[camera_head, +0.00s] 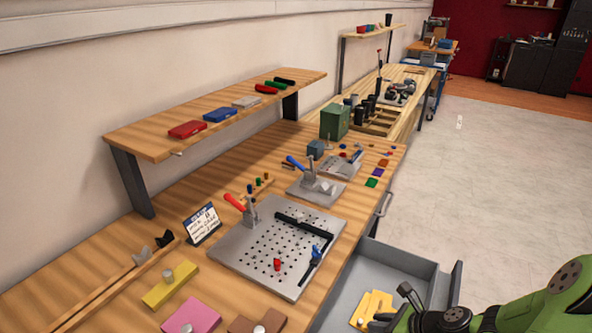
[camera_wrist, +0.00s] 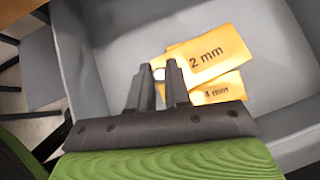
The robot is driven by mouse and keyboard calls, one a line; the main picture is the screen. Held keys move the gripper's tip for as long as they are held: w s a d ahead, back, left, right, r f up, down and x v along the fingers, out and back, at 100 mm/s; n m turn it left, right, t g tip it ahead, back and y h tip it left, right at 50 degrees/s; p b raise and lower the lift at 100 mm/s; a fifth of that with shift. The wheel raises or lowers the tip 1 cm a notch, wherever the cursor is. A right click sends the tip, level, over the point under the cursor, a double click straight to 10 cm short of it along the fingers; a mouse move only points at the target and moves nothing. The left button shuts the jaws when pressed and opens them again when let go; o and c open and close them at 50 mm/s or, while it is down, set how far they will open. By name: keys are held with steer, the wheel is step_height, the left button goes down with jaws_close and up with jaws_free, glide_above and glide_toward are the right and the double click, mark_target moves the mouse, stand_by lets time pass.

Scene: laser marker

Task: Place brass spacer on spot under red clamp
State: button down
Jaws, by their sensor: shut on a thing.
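Two yellow brass-coloured plates lie in the open drawer; one reads "2 mm" (camera_wrist: 208,57) and the other "4 mm" (camera_wrist: 222,90), partly under it. They also show small in the head view (camera_head: 372,306). My gripper (camera_wrist: 160,72) reaches down into the drawer, its fingers shut at the pale knob on the left end of the 2 mm plate. The fingers hide part of the contact. The red-handled clamp (camera_head: 235,203) stands at the upper left of the grey perforated plate (camera_head: 240,252) on the bench. The spot under it is too small to make out.
The grey drawer (camera_head: 395,262) has raised walls around my gripper. A black L-shaped fence (camera_head: 318,238) and a small red piece (camera_head: 277,264) stand on the perforated plate. A blue-handled clamp (camera_head: 297,163) is behind it; yellow (camera_head: 160,292) and pink (camera_head: 195,313) blocks lie left.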

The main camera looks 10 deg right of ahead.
step_height(320, 180, up, 8)
steer(key=p, duration=0.6)
steer(key=shift+w+a+r+p, duration=0.1)
steer(key=shift+w+p, duration=0.05)
steer(key=shift+p, duration=0.15)
steer(key=w+a+r+m+t+h, duration=0.2)
steer(key=w+a+r+m, duration=0.3)
steer(key=a+r, duration=0.4)
step_height(320, 180, up, 4)
steer(key=shift+w+f+h+b, duration=0.2)
steer(key=shift+w+h+b, duration=0.2)
steer(key=shift+h, duration=0.3)
steer(key=shift+a, duration=0.1)
